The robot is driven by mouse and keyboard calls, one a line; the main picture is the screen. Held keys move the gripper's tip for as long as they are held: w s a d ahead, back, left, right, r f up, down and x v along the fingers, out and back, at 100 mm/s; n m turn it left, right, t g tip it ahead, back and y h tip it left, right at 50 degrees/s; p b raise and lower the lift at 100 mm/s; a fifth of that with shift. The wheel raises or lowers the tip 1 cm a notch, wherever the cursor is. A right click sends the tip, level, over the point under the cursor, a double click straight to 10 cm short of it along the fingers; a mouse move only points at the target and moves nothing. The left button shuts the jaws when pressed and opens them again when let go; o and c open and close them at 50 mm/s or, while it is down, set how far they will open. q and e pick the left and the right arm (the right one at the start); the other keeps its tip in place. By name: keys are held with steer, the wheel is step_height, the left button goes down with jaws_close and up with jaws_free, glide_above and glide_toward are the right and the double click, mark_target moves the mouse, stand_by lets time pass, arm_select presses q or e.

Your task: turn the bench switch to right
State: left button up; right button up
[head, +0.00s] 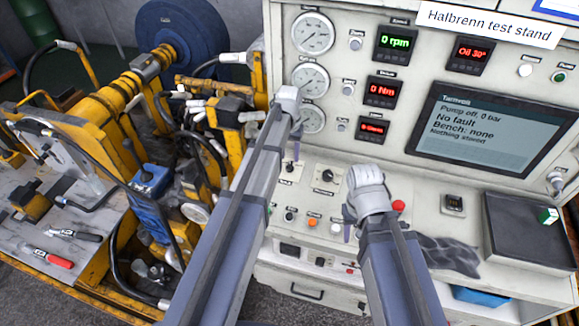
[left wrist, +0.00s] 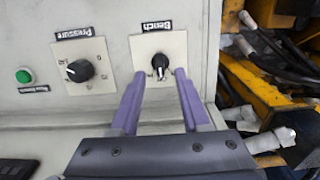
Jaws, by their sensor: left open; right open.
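The bench switch is a small black knob (left wrist: 160,64) on a white plate under a "Bench" label, upside down in the left wrist view. A light mark on the knob points toward the bottom of that view. My left gripper (left wrist: 160,75) is open, with its two purple fingertips on either side of the knob; I cannot tell whether they touch it. In the head view the left gripper (head: 297,148) is in front of the panel by the switch plate (head: 286,178). My right gripper (head: 347,220) is open and empty over the lower console.
The black pressure knob (head: 327,175) sits right of the bench switch. Buttons (head: 312,222) and a red knob (head: 398,206) are on the console. The screen (head: 490,130) reads "Bench: none". A dark cloth (head: 450,255) and a black box (head: 530,230) lie at right.

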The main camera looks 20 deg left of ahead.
mark_target(289, 164)
arm_select(q)
steer(key=shift+f+b, duration=1.45)
steer(key=shift+f, duration=0.55)
steer(key=shift+c, duration=0.3)
jaws_close()
